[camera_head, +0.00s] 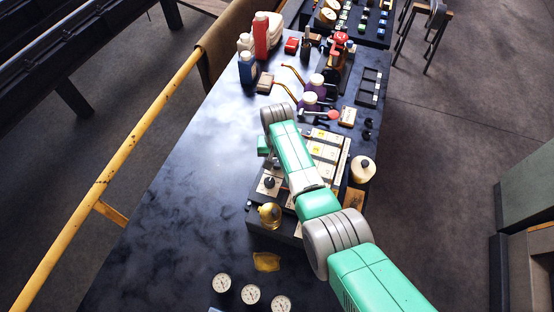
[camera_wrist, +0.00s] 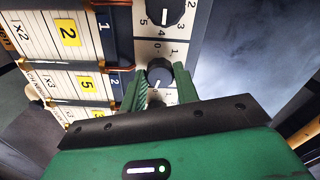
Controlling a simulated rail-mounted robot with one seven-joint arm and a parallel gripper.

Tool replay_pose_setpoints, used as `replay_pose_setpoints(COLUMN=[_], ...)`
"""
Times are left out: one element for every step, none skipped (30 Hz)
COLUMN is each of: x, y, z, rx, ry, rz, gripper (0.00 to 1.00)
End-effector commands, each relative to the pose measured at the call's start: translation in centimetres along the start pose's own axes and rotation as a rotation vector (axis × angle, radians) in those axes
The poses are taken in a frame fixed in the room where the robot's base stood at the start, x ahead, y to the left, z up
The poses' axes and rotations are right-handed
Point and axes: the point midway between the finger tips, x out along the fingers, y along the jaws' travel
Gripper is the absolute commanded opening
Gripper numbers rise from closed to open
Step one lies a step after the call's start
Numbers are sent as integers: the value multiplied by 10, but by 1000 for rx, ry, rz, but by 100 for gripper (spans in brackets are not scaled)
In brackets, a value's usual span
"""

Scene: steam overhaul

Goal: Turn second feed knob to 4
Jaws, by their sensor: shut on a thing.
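In the wrist view my gripper (camera_wrist: 158,72) has its two green fingers on either side of a round dark feed knob (camera_wrist: 159,70), closed on it. The knob has a pale pointer line and sits on a light dial plate with printed numbers. Another dark knob (camera_wrist: 164,10) is above it, its white mark pointing down toward the 4. Part of a further dial shows below, between the fingers. The exact reading of the held knob is not clear. In the head view my arm covers much of the feed panel (camera_head: 325,152), and the fingertips are hidden.
White compartments with yellow number labels (camera_wrist: 68,33) lie left of the knobs. In the head view a yellow oiler (camera_head: 269,214) and a cream round container (camera_head: 362,169) stand near the panel. Three gauges (camera_head: 251,294) lie at the front.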

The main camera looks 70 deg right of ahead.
Motion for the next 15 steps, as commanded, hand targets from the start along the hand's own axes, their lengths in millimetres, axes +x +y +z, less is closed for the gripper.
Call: replay_pose_setpoints(x=[-1,-1,-1,-1,-1,-1,-1,-1,-1,-1,-1,-1,-1,-1,-1], y=[0,0,0,0,0,0,0,0,0,0,0,0,0,0,0], z=[0,0,0,0,0,0,0,0,0,0,0,0,0,0,0], rx=[-33,-55,-82,-101,-119,-142,-157,-173,-190,-204,-214,-229,-237,-245,-255], ry=[1,1,0,0,0,0,0,0,0,0,0,0,0,0,0], rz=[0,0,0,0,0,0,1,1,1,1,1,1,1,1,1], gripper=[8,8,8,8,8,8,8,8,8,8,8,8,8,8,8])
